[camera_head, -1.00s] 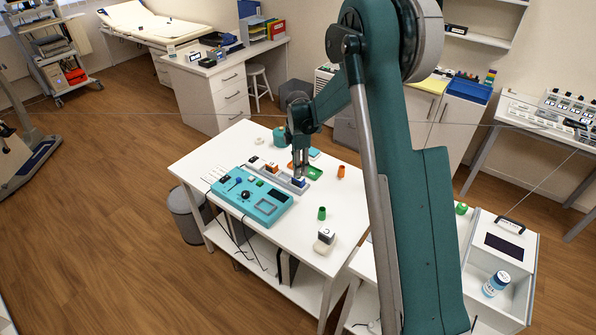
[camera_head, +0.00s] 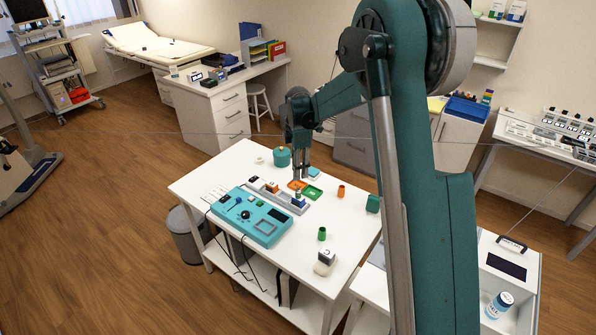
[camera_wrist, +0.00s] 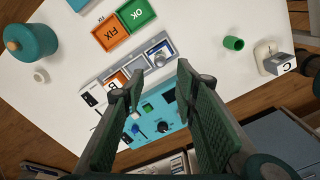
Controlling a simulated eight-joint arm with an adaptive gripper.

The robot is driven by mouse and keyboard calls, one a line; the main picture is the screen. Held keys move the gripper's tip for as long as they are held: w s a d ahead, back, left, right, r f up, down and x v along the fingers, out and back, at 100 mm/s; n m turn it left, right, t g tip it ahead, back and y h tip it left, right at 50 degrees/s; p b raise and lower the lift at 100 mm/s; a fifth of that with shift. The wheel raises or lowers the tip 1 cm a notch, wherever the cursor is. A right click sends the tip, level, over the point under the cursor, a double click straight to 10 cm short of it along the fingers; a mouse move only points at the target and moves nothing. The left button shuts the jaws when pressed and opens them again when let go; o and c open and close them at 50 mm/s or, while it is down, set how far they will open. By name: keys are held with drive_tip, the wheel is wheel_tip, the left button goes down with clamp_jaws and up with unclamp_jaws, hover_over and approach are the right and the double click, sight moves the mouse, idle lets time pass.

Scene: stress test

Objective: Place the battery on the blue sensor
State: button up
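The blue sensor (camera_head: 298,203) sits at the right end of a grey rack on the white table. A small grey, round-topped piece that looks like the battery (camera_wrist: 160,59) stands on the blue sensor (camera_wrist: 163,47) in the wrist view. It looks upright, though it is small. My gripper (camera_head: 301,176) is above and apart from the rack's right end. Its fingers (camera_wrist: 158,85) are spread with nothing visible between them. An orange-topped block (camera_head: 272,187) and a dark-and-white block sit further left in the rack.
A teal control panel (camera_head: 252,216) lies in front of the rack. Orange FIX (camera_wrist: 110,32) and green OK (camera_wrist: 138,13) trays lie behind it.

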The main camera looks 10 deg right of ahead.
idle(0.4)
drive_tip(key=s+d+r+m+t, duration=0.35)
drive_tip(key=s+r+m, duration=0.55)
drive_tip(key=s+r, duration=1.1)
drive_tip(key=s+d+f+m+t, duration=0.1)
drive_tip(key=s+m, duration=0.4)
drive_tip(key=s, duration=0.9)
drive_tip(key=s+d+f+m+t, duration=0.1)
drive_tip(key=s+m, duration=0.5)
drive_tip(key=s, duration=0.8)
drive_tip(key=shift+d+t, duration=0.8)
drive_tip(key=shift+t, duration=0.05)
wheel_tip(320, 180, down, 4)
drive_tip(key=b, duration=0.4)
drive_tip(key=shift+f, duration=0.15)
